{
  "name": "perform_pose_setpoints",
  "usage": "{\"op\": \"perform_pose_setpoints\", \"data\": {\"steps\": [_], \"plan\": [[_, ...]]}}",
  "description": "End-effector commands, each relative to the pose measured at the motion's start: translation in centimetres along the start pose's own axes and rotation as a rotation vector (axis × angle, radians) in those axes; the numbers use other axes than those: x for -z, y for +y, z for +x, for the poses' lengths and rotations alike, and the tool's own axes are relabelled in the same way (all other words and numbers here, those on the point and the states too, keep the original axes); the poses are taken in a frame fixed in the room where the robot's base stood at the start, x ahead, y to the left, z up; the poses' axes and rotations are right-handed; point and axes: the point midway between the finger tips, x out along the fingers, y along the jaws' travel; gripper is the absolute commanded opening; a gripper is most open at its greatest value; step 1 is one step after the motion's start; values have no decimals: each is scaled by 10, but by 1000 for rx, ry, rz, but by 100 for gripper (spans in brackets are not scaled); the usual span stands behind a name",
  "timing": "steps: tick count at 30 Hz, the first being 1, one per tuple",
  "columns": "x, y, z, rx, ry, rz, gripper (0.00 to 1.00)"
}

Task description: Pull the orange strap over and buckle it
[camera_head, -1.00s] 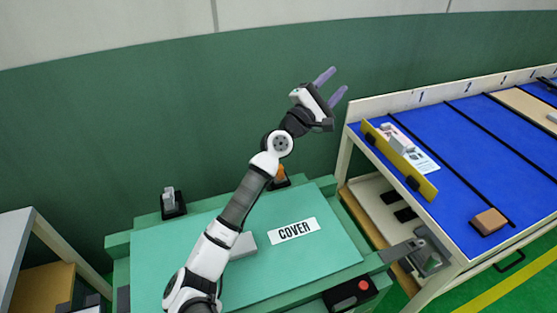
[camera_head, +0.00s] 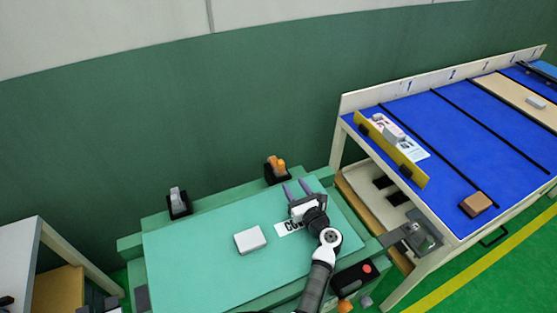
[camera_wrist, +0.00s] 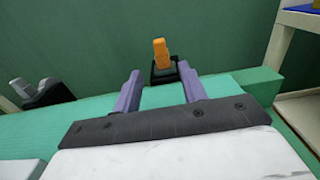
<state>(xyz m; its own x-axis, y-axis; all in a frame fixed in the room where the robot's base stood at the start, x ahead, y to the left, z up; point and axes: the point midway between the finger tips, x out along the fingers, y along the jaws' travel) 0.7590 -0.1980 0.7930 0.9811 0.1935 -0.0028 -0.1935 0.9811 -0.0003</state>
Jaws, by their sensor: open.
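An orange strap end or clip (camera_head: 275,165) stands in a black holder at the far edge of the green table; it also shows in the wrist view (camera_wrist: 160,53), ahead of and between my fingertips. My gripper (camera_head: 296,187) is open and empty over the green cover (camera_head: 190,258), short of the orange piece and not touching it. A second orange piece (camera_head: 345,306) shows at the near edge, partly cut off by the frame. The buckle cannot be told apart clearly. The COVER label (camera_head: 286,228) is partly hidden by my gripper.
A grey clip (camera_head: 178,201) stands in a black holder at the far left edge. A white block (camera_head: 250,239) lies on the cover. A box with a red button (camera_head: 366,269) sits at the right edge. A blue-topped bench (camera_head: 440,150) stands to the right.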

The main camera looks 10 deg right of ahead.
Motion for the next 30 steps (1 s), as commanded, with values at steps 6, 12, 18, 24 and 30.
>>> {"op": "perform_pose_setpoints", "data": {"steps": [6, 12, 18, 24, 30], "plan": [[-2, 0, 38, 0, -6, 3, 42], [-3, 0, 78, 0, -6, 3, 42], [-2, 0, 110, 2, -5, 2, 42], [-2, -1, 128, 3, -4, 1, 42], [-2, 0, 132, 2, -3, 0, 42]]}}
